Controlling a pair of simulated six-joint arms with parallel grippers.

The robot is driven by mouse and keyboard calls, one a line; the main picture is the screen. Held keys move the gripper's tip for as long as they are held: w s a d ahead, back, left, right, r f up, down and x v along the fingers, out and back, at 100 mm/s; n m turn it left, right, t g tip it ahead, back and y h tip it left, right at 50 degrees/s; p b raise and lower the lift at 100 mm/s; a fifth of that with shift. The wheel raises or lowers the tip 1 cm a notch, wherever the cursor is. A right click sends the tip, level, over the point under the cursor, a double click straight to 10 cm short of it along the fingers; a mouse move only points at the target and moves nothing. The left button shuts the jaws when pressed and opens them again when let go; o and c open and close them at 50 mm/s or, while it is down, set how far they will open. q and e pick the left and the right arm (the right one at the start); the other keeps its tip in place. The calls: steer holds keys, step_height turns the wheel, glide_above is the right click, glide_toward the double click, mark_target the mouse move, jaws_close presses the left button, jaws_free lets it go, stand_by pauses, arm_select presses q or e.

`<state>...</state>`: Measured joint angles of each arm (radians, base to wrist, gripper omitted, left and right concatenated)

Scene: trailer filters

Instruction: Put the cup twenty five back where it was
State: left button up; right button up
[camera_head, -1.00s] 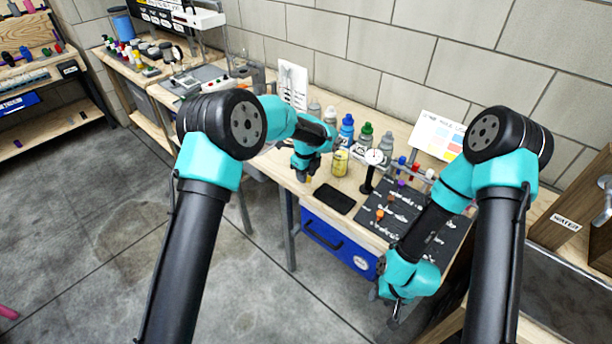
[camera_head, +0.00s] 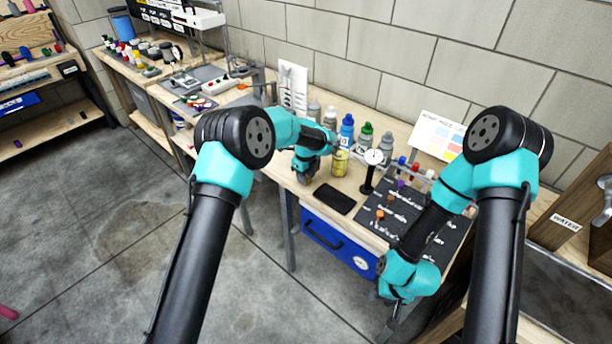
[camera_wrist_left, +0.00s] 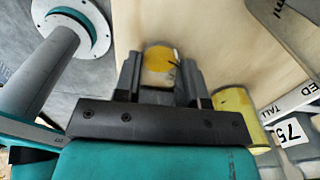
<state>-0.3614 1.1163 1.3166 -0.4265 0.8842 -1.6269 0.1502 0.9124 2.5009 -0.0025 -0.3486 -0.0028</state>
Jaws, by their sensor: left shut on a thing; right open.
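My left gripper (camera_head: 303,180) is low at the left front part of the workbench. In the left wrist view its fingers (camera_wrist_left: 160,80) are shut on a small cup with a yellow inside (camera_wrist_left: 160,60); its label cannot be read. In the head view this cup is mostly hidden by the gripper. A second yellow cup (camera_head: 340,163) stands just right of the gripper; it also shows in the left wrist view (camera_wrist_left: 238,108), apart from the held one. My right gripper (camera_head: 393,318) is open, low in front of the bench's right side.
A black pad (camera_head: 334,199) lies in front of the cups. A round white-topped stand (camera_head: 368,178) and a dark labelled board (camera_head: 400,210) are to the right. Several bottles (camera_head: 346,131) stand behind. A card reading 75 (camera_wrist_left: 291,131) is beside the second cup.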

arm_select(q)
steer(key=shift+f, duration=0.15)
steer(key=o, duration=0.9)
step_height(320, 180, up, 12)
steer(key=shift+r, duration=0.15)
stand_by(0.7)
